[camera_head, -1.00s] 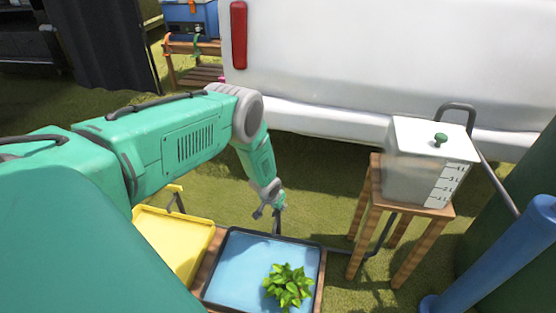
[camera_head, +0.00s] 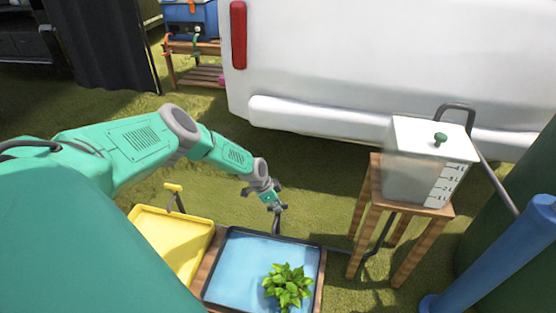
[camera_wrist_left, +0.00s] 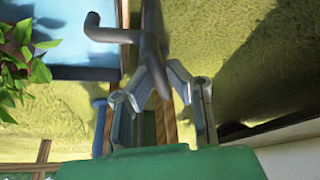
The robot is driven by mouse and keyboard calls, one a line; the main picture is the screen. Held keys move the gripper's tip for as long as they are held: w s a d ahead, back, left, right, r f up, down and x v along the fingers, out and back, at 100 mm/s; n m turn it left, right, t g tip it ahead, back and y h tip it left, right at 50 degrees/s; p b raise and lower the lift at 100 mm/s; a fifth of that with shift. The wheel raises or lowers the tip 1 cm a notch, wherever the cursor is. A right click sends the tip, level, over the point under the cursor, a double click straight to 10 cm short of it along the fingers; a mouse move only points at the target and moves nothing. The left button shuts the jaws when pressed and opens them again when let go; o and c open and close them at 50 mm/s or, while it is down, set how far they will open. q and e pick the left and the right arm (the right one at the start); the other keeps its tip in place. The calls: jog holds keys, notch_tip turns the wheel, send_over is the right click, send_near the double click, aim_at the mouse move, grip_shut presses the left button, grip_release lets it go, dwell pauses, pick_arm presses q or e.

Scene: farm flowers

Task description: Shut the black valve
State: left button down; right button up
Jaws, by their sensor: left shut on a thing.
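The black valve (camera_head: 277,224) stands on a dark pipe at the back edge of the blue tray (camera_head: 235,260). My left gripper (camera_head: 276,207) is at its top, above that edge. In the left wrist view the fingers (camera_wrist_left: 165,82) are closed around a dark grey part of the valve (camera_wrist_left: 152,48). The fingers hide part of the handle, so its exact angle is hard to tell. My right gripper is in neither view.
A leafy green plant (camera_head: 288,286) sits in the blue tray. A yellow tray (camera_head: 172,245) with a yellow-handled valve (camera_head: 173,188) is to its left. A clear water tank (camera_head: 423,175) stands on a wooden stand (camera_head: 413,232) at the right. Open grass lies behind the trays.

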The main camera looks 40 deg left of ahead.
pick_arm(q)
jog(key=shift+a+m+g+h, duration=0.2)
jog(key=shift+m+g, duration=0.15)
jog(key=shift+m, duration=0.75)
jog(key=shift+a+m+g+h, duration=0.1)
jog(key=shift+m+g+h, duration=0.2)
jog(key=shift+m, duration=0.8)
jog(key=c, duration=1.6)
grip_release()
jog(key=shift+f, duration=0.1)
jog(key=shift+d, duration=0.1)
jog(key=shift+r, duration=0.6)
jog(key=v, duration=1)
jog(key=shift+a+r, duration=0.25)
jog(key=shift+a, duration=0.15)
